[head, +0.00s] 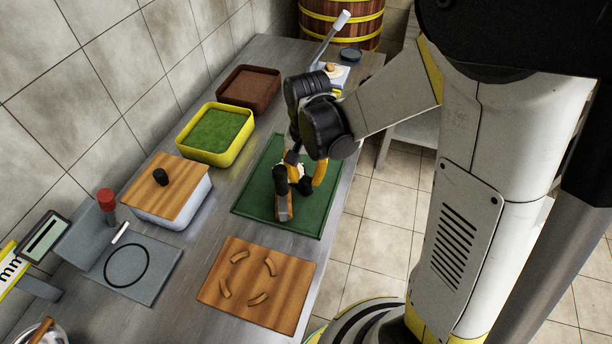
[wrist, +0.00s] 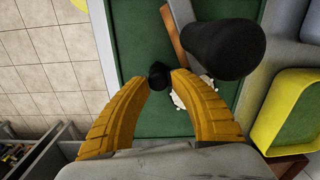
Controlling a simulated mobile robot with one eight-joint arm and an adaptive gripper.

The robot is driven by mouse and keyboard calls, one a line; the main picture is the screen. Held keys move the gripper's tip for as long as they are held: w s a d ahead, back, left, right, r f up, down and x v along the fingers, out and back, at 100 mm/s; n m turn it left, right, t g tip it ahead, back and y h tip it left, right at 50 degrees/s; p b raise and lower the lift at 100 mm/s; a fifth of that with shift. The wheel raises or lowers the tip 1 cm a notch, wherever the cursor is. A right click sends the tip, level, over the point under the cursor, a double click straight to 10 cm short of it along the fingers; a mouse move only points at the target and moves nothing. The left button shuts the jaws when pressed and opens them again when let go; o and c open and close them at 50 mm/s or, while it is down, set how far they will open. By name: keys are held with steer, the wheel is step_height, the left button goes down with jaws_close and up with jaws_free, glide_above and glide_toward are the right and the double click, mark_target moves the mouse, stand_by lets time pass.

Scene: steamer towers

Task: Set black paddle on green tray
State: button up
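The green tray (head: 250,195) lies flat on the steel counter; its green surface also shows in the wrist view (wrist: 130,40). My gripper (head: 306,178) is low over the tray. Its two yellow fingers (wrist: 160,78) close in on a small black piece (wrist: 158,74), with a fingertip against each side. I take this piece for the black paddle; its full shape is hidden. It also shows in the head view (head: 308,188), low over or on the tray; I cannot tell whether it touches.
A wood-edged tool (head: 284,207) with an upright black handle (wrist: 225,47) is close beside my fingers on the tray. White bits (wrist: 206,82) lie nearby. A yellow-rimmed bin (head: 184,150), a lidded box (head: 190,208) and a wooden board (head: 220,290) surround the tray.

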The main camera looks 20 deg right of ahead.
steer(key=shift+w+a+r+p, duration=0.1)
steer(key=shift+a+r+p, duration=0.05)
steer(key=shift+r+p, duration=0.65)
steer(key=shift+w+a+r+p, duration=0.15)
steer(key=shift+r+p, duration=0.3)
steer(key=shift+r, duration=0.5)
steer(key=shift+s, duration=0.1)
steer(key=o, duration=0.6)
step_height(320, 180, up, 12)
steer(key=shift+s+d, duration=0.1)
